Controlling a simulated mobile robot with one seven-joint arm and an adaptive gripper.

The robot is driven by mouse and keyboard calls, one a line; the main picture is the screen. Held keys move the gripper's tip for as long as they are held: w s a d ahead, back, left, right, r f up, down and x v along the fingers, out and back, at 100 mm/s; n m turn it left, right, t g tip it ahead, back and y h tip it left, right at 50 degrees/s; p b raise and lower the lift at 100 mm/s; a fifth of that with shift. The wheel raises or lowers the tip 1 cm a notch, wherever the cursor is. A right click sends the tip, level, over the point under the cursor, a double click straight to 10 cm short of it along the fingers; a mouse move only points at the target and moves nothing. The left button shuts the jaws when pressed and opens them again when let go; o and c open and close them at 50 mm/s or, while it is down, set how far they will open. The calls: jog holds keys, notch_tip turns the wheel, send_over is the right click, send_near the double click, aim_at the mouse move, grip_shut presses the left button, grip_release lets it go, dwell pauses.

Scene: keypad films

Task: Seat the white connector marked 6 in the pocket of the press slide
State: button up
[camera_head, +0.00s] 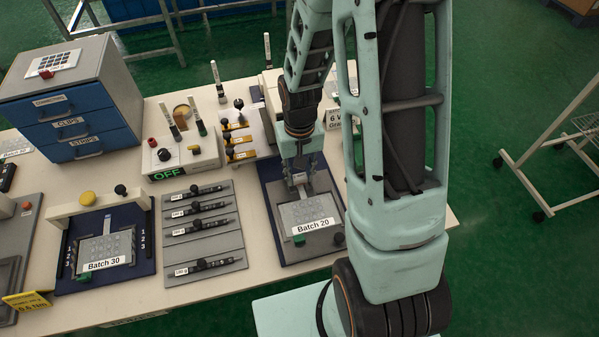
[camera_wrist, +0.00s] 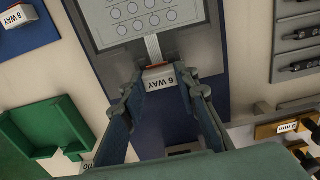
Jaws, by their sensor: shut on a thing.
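The white connector marked 6 WAY (camera_wrist: 159,78) is between the two fingers of my gripper (camera_wrist: 160,88), upside down in the wrist view. My gripper is shut on it. The connector is at the end of a pale tail (camera_wrist: 153,47) from the keypad film (camera_wrist: 150,15). In the head view my gripper (camera_head: 299,178) points down at the far end of the film (camera_head: 309,211), over a blue base (camera_head: 275,222). I cannot make out the slide's pocket; a dark slot (camera_wrist: 185,148) shows on the base, partly behind my gripper.
A Batch 20 label (camera_head: 313,226) lies on the film. A rack of black strips (camera_head: 205,240) stands left of the base. Yellow parts with black knobs (camera_head: 238,140) are behind. A green tray (camera_wrist: 45,130) and another 6 WAY label (camera_wrist: 17,17) lie left in the wrist view.

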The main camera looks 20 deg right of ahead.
aim_at(300, 176)
jog(key=shift+f+b, duration=0.45)
jog(key=shift+f, duration=0.15)
jog(key=o, duration=0.9)
jog(key=shift+r, duration=0.1)
notch_tip(300, 176, up, 12)
